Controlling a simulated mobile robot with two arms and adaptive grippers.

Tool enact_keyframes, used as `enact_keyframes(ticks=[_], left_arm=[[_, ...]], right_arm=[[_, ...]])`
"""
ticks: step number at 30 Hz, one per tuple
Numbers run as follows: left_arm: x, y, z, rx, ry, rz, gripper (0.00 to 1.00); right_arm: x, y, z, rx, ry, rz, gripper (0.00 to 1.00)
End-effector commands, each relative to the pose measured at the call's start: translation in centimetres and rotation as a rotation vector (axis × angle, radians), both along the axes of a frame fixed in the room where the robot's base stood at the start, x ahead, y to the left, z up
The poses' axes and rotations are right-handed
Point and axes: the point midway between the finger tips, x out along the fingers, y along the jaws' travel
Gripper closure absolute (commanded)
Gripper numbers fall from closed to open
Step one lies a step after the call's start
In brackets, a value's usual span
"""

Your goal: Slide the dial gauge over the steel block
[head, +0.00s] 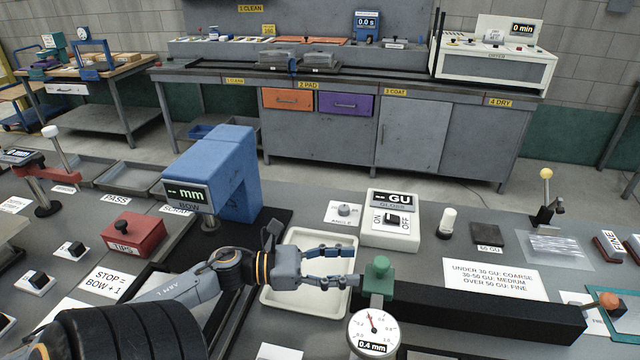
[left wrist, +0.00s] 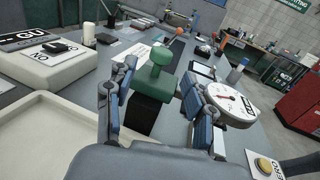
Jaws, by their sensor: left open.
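The dial gauge (head: 374,331) has a round white face and a "0.4 mm" readout, and hangs at the front of a green-knobbed carriage (head: 377,267). The carriage sits at the left end of a long dark bar (head: 480,322); I cannot tell whether this bar is the steel block. My left gripper (head: 351,266) is open, its fingers pointing right at the green knob. In the left wrist view the green knob (left wrist: 154,80) appears between the spread fingers, and the gauge face (left wrist: 231,101) is right of them. Contact is unclear. My right gripper is not in view.
A white tray (head: 268,305) lies under my left gripper. A glossmeter (head: 391,222) stands behind it, and a blue gauge stand (head: 232,165) is back left. An orange knob (head: 610,300) is near the bar's right end. A label sheet (head: 495,277) lies behind the bar.

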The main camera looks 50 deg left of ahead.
Motion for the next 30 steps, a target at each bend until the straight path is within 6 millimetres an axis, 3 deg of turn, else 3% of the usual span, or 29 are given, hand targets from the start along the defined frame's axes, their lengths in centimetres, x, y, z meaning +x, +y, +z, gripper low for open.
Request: enact_keyframes(ticks=[3,10,30], left_arm=[[-1.9,1.7,-0.1,-0.002,0.003,0.005,0.46],[-3.8,3.4,0.0,-0.002,0.001,0.002,0.46],[-4.1,3.6,0.1,-0.001,0.001,0.001,0.46]], right_arm=[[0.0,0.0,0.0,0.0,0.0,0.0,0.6],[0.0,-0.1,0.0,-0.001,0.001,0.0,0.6],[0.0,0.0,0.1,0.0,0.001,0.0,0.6]])
